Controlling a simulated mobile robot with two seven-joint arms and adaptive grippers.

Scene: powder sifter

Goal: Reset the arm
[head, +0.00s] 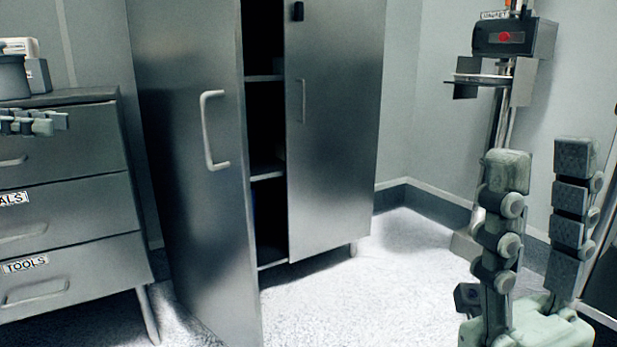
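My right gripper (541,158) stands large at the bottom right, fingers pointing up. Its two fingers are spread wide apart with nothing between them. My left gripper (60,121) is at the left edge, in front of the top of the drawer unit (75,160). Only part of its fingers shows and the rest is cut off by the picture edge, so I cannot tell whether it is open or shut.
A metal cabinet (335,130) stands in the middle, its left door (190,130) swung open. A grey pot (12,78) is on the drawer unit. A machine with a red button (515,38) stands at the back right. The floor (400,265) between is clear.

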